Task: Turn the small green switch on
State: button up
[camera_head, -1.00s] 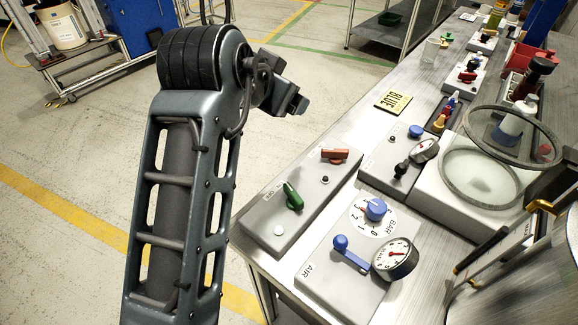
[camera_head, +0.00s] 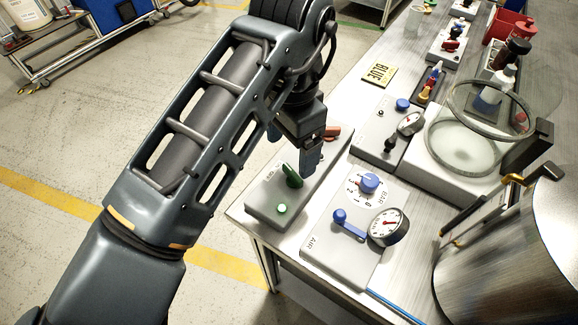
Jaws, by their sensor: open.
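The small green switch (camera_head: 292,176) is a dark green lever on a grey box (camera_head: 262,194) at the near left corner of the bench. Its lever lies slanted across the box. A small round lamp (camera_head: 282,208) in front of it looks pale green. My gripper (camera_head: 311,160) is open, pointing down just behind and to the right of the green switch. One finger shows clearly; the other is mostly hidden. I cannot tell whether a finger touches the lever.
A red switch (camera_head: 333,132) on the same box is partly hidden by my gripper. To the right stands the air panel (camera_head: 335,258) with a blue lever (camera_head: 347,224), blue knob (camera_head: 370,182) and gauge (camera_head: 388,226). A large metal drum (camera_head: 510,260) fills the right front.

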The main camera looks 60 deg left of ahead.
aim_at(291, 173)
notch_tip(291, 173, down, 7)
jog(key=b, duration=0.5)
jog(key=shift+b, duration=0.3)
jog(key=shift+r, duration=0.1)
jog(key=shift+c, duration=0.2)
jog(key=c, duration=1)
jog(key=shift+w+m+p, duration=0.1)
jog(key=shift+m+p, duration=0.3)
jog(key=shift+m, duration=1.2)
jog(key=o, duration=1)
jog(key=shift+o, duration=0.2)
jog(key=shift+r, duration=0.1)
